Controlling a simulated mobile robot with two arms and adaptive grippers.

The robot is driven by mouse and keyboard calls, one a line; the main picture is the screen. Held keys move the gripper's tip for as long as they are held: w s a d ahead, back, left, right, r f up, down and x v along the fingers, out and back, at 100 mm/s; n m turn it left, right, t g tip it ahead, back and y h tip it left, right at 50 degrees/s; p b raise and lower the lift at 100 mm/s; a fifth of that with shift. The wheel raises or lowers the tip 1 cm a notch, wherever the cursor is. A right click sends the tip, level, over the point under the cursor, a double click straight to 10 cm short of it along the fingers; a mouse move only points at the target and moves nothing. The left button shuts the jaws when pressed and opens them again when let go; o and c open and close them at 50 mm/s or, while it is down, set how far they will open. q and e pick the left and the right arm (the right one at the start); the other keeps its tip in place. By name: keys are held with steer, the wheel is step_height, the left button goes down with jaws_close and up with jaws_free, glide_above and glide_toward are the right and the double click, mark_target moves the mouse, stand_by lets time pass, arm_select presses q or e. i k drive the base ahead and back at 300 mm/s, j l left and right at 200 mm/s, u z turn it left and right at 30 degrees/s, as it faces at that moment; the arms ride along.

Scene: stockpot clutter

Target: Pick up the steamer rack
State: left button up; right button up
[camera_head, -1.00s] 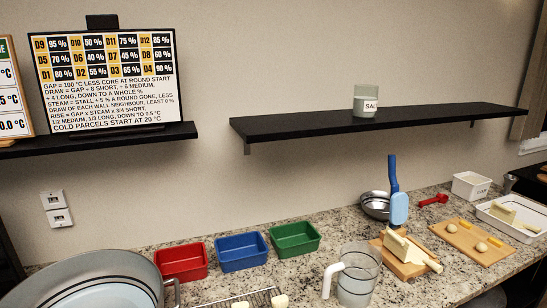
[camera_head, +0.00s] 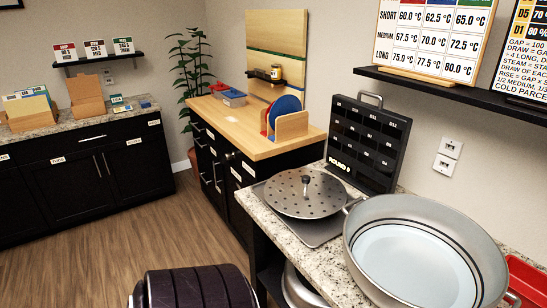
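The steamer rack (camera_head: 285,197) appears to be the round, perforated grey metal disc with a dark upright knob in its middle. It lies flat over a grey tray or plate (camera_head: 312,235) on the granite counter's left end. The large grey stockpot (camera_head: 470,225) stands close to its right, open, with a pale, apparently empty bottom. Neither of my grippers shows in the current view.
A black board with labelled slots (camera_head: 368,142) stands behind the disc. A round metal vessel (camera_head: 301,287) sits under the counter. A wooden-topped cabinet (camera_head: 245,128) with a plate rack stands beyond. Wooden floor (camera_head: 120,235) is open at left.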

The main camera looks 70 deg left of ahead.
mark_target(304, 193)
steer(key=u, duration=1.9)
